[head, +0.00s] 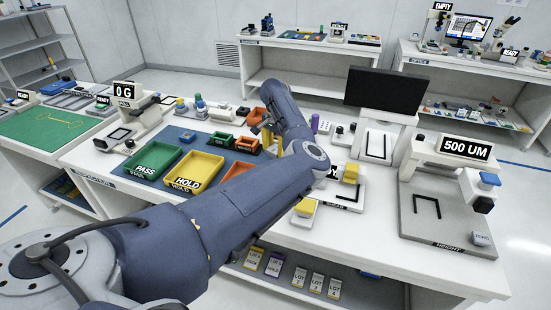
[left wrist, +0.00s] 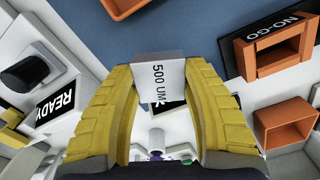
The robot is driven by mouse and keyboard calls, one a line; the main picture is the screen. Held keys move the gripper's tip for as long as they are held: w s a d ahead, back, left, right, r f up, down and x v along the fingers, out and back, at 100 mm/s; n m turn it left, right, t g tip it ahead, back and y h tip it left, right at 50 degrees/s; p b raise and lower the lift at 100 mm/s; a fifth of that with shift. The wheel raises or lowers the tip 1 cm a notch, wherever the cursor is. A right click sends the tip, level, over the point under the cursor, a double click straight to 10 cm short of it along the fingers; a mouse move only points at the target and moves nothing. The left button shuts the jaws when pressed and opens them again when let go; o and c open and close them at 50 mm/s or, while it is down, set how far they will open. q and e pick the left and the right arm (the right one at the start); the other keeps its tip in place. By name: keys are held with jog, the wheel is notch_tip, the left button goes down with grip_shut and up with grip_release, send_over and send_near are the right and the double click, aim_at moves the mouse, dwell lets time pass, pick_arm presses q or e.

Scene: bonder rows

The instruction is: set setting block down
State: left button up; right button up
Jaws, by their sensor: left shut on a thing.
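The setting block (left wrist: 158,72) is a pale block marked "500 UM". In the left wrist view it sits between the yellow ribbed fingers of my left gripper (left wrist: 160,80), which is shut on it. In the head view my left arm reaches over the bench, and its forearm hides most of the gripper and the block. Blue mat surface shows beyond the block in the wrist view; I cannot tell whether the block touches it. My right gripper is in neither view.
The green PASS bin (head: 153,160) and yellow HOLD bin (head: 195,172) stand left of my arm. An orange NO-GO holder (left wrist: 270,49) is near the gripper. The height gauge (head: 466,150) reads "500 UM" at the right. A dark monitor (head: 386,91) stands behind.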

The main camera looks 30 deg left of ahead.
aim_at(276, 149)
pick_arm(q)
jog(key=shift+f, duration=2.15)
jog(key=shift+f, duration=0.15)
jog(key=o, duration=1.5)
jog(key=shift+c, duration=0.2)
notch_tip(276, 149, up, 12)
jog(key=shift+r, duration=0.15)
